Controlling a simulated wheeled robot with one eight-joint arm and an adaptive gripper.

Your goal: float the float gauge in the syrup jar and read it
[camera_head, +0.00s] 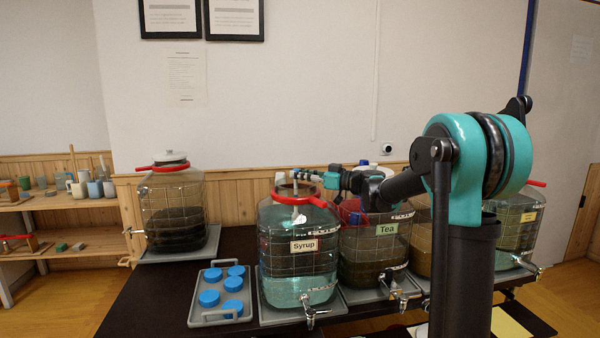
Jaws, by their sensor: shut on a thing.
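The syrup jar (284,262) stands on the dark table, a wire-caged clear jar with a "Syrup" label, a red collar and a tap low at its front. Its mouth is open, and pale bluish liquid fills its lower part. My gripper (301,175) is above the mouth of this jar, reaching in from the right. It is shut on the float gauge (295,187), a thin pale upright piece that is very small here. The gauge's lower end is hard to make out against the jar's mouth, and its scale cannot be read.
The tea jar (370,262) stands close on the right, with more jars beyond, partly behind my arm. A lidded dark jar (174,212) stands at the back left. A grey tray (225,319) with several blue caps lies left of the syrup jar. Shelves (60,203) hold cups.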

